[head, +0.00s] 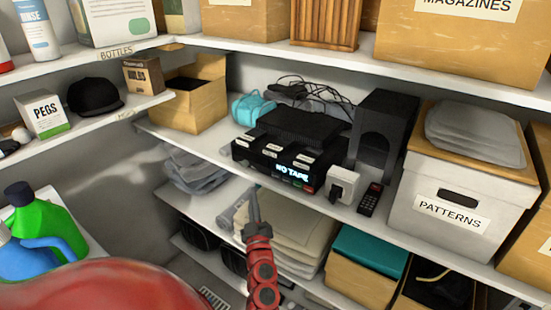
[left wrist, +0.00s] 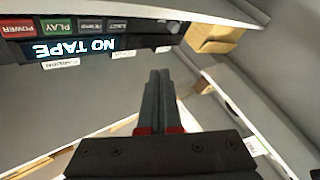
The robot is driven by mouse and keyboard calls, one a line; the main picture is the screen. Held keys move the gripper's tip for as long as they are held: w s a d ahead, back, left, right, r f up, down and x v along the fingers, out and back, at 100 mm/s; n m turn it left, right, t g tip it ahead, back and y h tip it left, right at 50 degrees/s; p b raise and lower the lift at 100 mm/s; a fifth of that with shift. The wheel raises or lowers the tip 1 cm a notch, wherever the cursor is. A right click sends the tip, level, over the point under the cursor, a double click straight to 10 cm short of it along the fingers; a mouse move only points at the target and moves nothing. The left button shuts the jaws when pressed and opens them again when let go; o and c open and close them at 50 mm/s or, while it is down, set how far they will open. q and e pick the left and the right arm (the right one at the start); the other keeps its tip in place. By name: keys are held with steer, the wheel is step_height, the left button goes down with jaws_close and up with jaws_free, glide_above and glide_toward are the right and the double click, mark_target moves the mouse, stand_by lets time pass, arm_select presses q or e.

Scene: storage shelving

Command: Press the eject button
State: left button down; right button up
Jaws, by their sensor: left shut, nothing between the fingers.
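The black video player (head: 240,153) stands on the middle shelf, with "NO TAPE" lit on its front display (head: 292,170). In the left wrist view the player front shows upside down at upper left, with its display (left wrist: 75,47), a red POWER button (left wrist: 18,28) and a green PLAY button (left wrist: 57,27). Darker buttons follow in the same row; the one at the end (left wrist: 123,25) appears to be the eject button, its label small. My left gripper (head: 253,192) is shut and empty, in front of and below the player, apart from it. It also shows in the left wrist view (left wrist: 160,74). My right gripper is not in view.
A PATTERNS box (head: 450,205) stands further right. Folded grey cloth (head: 195,170) lies to the left. The shelf above overhangs the player.

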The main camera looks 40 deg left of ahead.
mark_target(271, 186)
arm_select(q)
steer(key=shift+w, duration=0.1)
steer(key=shift+w, duration=0.1)
stand_by(0.3)
steer(key=w+b, duration=0.1)
steer(key=w, duration=0.4)
steer(key=w+a+b, duration=0.1)
steer(key=w, duration=0.1)
steer(key=shift+w+b, duration=0.35)
steer(key=shift+w, duration=0.4)
stand_by(1.4)
steer(key=shift+w+a+r, duration=0.1)
steer(key=shift+w, duration=0.3)
